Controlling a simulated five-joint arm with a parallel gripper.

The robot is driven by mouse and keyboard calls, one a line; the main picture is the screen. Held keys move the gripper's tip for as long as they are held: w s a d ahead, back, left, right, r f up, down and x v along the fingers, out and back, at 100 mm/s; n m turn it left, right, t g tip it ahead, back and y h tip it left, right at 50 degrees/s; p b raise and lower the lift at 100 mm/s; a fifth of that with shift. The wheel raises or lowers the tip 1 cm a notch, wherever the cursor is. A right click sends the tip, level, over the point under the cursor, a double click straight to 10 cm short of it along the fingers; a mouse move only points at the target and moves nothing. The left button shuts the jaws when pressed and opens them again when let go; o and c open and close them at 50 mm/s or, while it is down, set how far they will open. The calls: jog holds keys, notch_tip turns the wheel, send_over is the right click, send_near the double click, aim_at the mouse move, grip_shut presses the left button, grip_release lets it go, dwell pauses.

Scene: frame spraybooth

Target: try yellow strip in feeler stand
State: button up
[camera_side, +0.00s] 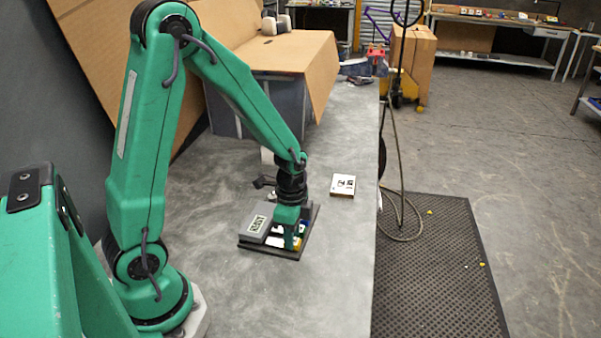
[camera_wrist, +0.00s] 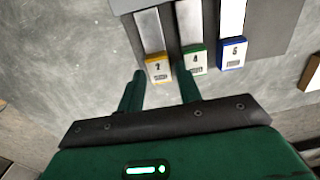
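A yellow-ended strip (camera_wrist: 158,68) marked 2 lies flat on a dark tray (camera_wrist: 262,18), its coloured end towards me in the wrist view. My gripper (camera_wrist: 161,72) is open, its two green fingertips either side of that yellow end; I cannot tell whether they touch it. In the side view my gripper (camera_side: 291,241) points down over the front right of the tray (camera_side: 270,249) and hides part of the strips. A small pale block (camera_side: 343,185) with dark marks on top stands beyond the tray; it may be the feeler stand, but I cannot tell.
A green-ended strip (camera_wrist: 195,60) and a blue-ended strip (camera_wrist: 233,53) lie right of the yellow one. A grey labelled box (camera_side: 257,222) sits on the tray's left. The grey bench (camera_side: 325,265) is clear in front; its right edge drops to a floor mat (camera_side: 440,260).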

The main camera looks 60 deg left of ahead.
notch_tip(320, 180, up, 6)
jog(key=shift+r, duration=0.3)
dwell(0.5)
jog(key=s+d+r+n+t, duration=0.2)
jog(key=s+r+n, duration=0.3)
jog(key=r, duration=0.2)
jog(key=s+d+r+n+t, duration=0.2)
jog(key=s+r+n, duration=0.3)
jog(key=r, duration=0.3)
jog(key=shift+t, duration=0.8)
